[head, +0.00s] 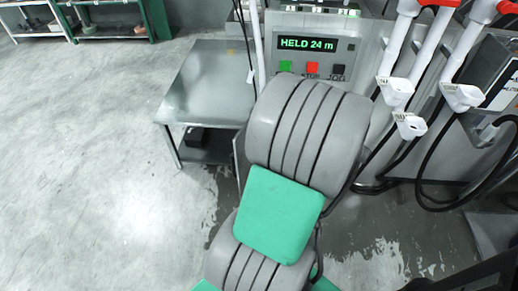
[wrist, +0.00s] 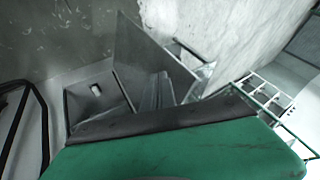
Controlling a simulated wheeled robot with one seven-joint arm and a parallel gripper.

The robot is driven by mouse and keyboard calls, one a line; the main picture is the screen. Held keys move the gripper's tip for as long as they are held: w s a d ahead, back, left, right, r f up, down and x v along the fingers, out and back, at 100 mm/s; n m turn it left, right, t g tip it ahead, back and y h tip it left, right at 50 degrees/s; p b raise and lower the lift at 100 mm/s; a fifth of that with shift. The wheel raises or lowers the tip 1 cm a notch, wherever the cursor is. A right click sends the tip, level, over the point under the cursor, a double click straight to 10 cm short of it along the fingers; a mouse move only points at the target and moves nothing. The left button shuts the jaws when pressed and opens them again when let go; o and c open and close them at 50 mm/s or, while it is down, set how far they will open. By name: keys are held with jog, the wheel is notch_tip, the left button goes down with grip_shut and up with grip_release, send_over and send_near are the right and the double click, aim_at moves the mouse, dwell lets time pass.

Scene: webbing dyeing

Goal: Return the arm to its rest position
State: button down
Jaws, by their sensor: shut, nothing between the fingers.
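My arm, grey ribbed segments with green covers, fills the middle of the head view and stands in front of the machine. My gripper's fingers cannot be made out in either view. In the wrist view a green surface with a dark edge fills the bottom, and nothing is seen held there.
A control panel reading "HELD 24 m" (head: 307,44) has green, red and dark buttons below it. A steel table (head: 205,80) stands left of my arm. White-headed hoses (head: 410,125) hang at right. The floor (head: 90,150) is open at left and wet near the machine. Green shelving (head: 155,15) stands far left.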

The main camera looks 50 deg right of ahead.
jog(key=w+a+r+n+g+p, duration=0.2)
jog(key=w+a+r+n+p, duration=0.1)
jog(key=a+r, duration=0.4)
jog(key=w+a+r+n+g+p, duration=0.1)
jog(key=w+a+r+n+p, duration=0.1)
jog(key=a+r+p, duration=0.45)
jog(key=s+a+r+n+p, duration=0.1)
jog(key=a+r+n, duration=0.1)
jog(key=a+r, duration=0.2)
jog(key=s+a+r+n+g, duration=0.1)
jog(key=a+r, duration=0.4)
jog(key=a, duration=0.5)
jog(key=shift+s+a+n+p, duration=0.4)
jog(key=shift+s+n, duration=0.2)
jog(key=shift+s, duration=0.2)
jog(key=shift+a+r, duration=0.1)
